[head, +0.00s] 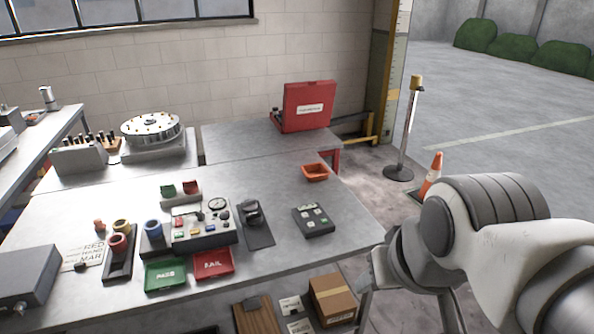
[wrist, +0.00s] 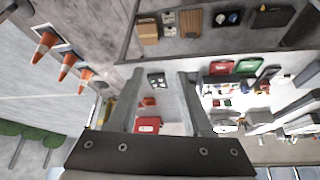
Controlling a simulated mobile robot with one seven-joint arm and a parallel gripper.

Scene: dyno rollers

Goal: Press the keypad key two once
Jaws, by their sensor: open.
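The keypad (head: 313,220) is a small dark box with several pale and greenish keys, lying on the right part of the grey workbench (head: 345,228). The labels on its keys are too small to read, so I cannot tell which key is two. The keypad also shows in the wrist view (wrist: 156,80), small and between my fingertips in the picture. My gripper (wrist: 160,74) is open and empty, well apart from the keypad. In the head view my arm is at the right, beyond the bench's right edge, and the fingers cannot be made out.
An orange bin (head: 315,172) sits behind the keypad. A dark stand (head: 255,222) and a control panel (head: 204,226) are to its left, with green (head: 166,274) and red (head: 212,264) trays in front. A red case (head: 307,106) stands farther back. Bare bench surrounds the keypad.

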